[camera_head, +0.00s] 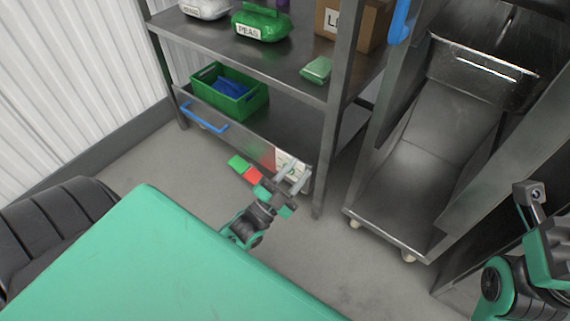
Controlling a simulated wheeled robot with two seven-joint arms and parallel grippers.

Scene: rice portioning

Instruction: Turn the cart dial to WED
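A white panel (287,160) with small markings sits on the front edge of the cart's lower shelf. The dial on it is too small and too covered to make out, so its setting cannot be read. My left gripper (301,171) is in front of this panel and overlaps it in the picture. Its two pale fingers point up and right, with a gap between them. I cannot tell whether they touch the dial. My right arm shows at the right edge, but its fingers are not visible.
The grey metal cart (290,86) carries a green crate (258,103), a green PEAS bag (262,24) and a cardboard box (366,28). A blue handle (204,120) is at its left. Green and red tabs (246,170) lie left of my gripper. A steel bin (440,150) stands right.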

